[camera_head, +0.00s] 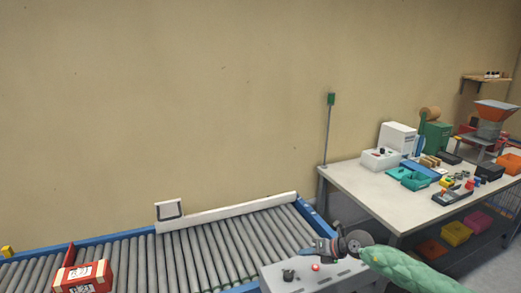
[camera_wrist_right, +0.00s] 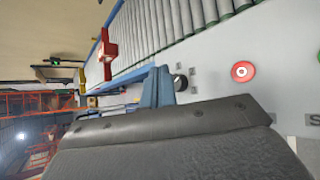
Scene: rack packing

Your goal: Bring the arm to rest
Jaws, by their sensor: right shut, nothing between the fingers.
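My right gripper (camera_head: 322,248) shows in the head view, at the end of a green-sleeved arm that comes in from the lower right. It is shut and empty, over the grey control box at the right end of the roller conveyor. Its blue fingers (camera_wrist_right: 158,88) also show in the right wrist view, close together with nothing between them. My left gripper is in neither view.
The roller conveyor (camera_head: 205,255) carries a red box (camera_head: 83,278) at lower left. The control box (camera_head: 335,280) has a red button (camera_head: 315,267) and a dark knob (camera_head: 289,275) near the gripper. A cluttered table (camera_head: 365,188) stands at right.

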